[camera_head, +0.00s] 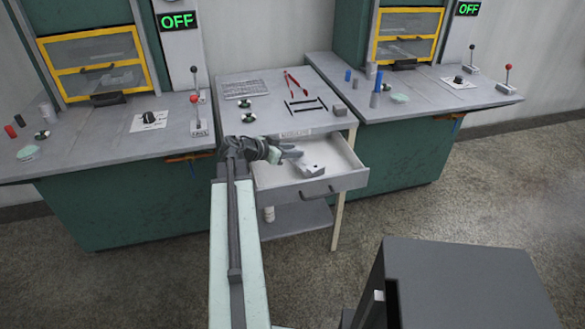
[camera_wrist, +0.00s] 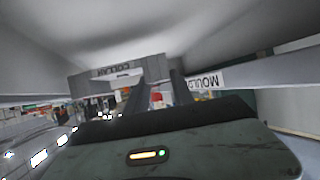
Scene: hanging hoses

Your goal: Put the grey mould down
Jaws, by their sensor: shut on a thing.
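The grey mould (camera_head: 312,168) is a pale grey piece at the tip of my gripper, inside the open drawer or just above its floor. My gripper (camera_head: 289,152) reaches over the drawer from the left and is shut on the mould. I cannot tell whether the mould touches the drawer floor. In the wrist view the dark fingers (camera_wrist: 158,92) stand in the middle, with a grey block-like shape just beyond them. The open drawer (camera_head: 318,188) is light grey, with a dark handle on its front.
The table above the drawer (camera_head: 270,110) bears red pliers (camera_head: 292,83), dark bars and a small grey block (camera_head: 338,109). Green machines with OFF signs (camera_head: 178,20) stand on both sides. A dark grey box (camera_head: 465,280), perhaps mine, is at the lower right.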

